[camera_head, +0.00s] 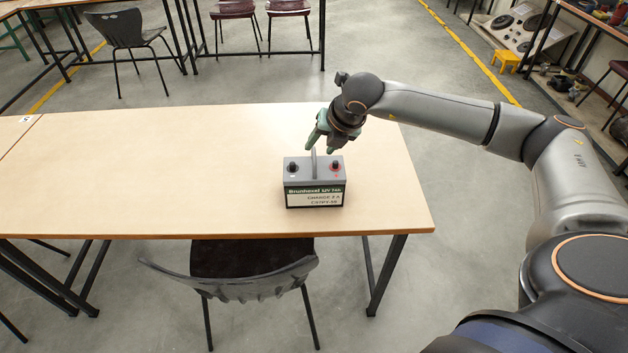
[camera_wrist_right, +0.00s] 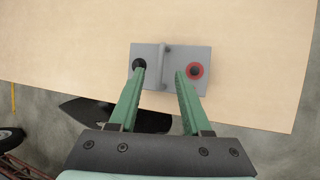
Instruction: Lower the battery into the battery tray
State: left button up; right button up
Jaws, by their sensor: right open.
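The battery (camera_head: 314,183) stands upright on the wooden table, near its right end. It is grey with a green and white label, a black and a red terminal, and an upright handle on top. In the right wrist view the battery (camera_wrist_right: 172,54) shows from above, with its handle (camera_wrist_right: 164,62) between the fingers. My right gripper (camera_head: 321,146) is open at the top of the battery, with its green fingers (camera_wrist_right: 160,70) on either side of the handle. I cannot tell whether they touch it. My left gripper is not in view. I see no battery tray.
The table (camera_head: 130,170) is otherwise bare, with wide free room left of the battery. A dark chair (camera_head: 245,270) stands at its front edge. More chairs and tables stand at the back. A yellow stool (camera_head: 506,60) is on the floor at the back right.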

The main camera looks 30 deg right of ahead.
aim_at(315, 155)
jog(key=shift+p+x, duration=0.5)
jog(key=shift+x, duration=2.5)
jog(key=shift+s, duration=0.1)
jog(key=shift+c, duration=0.3)
grip_shut()
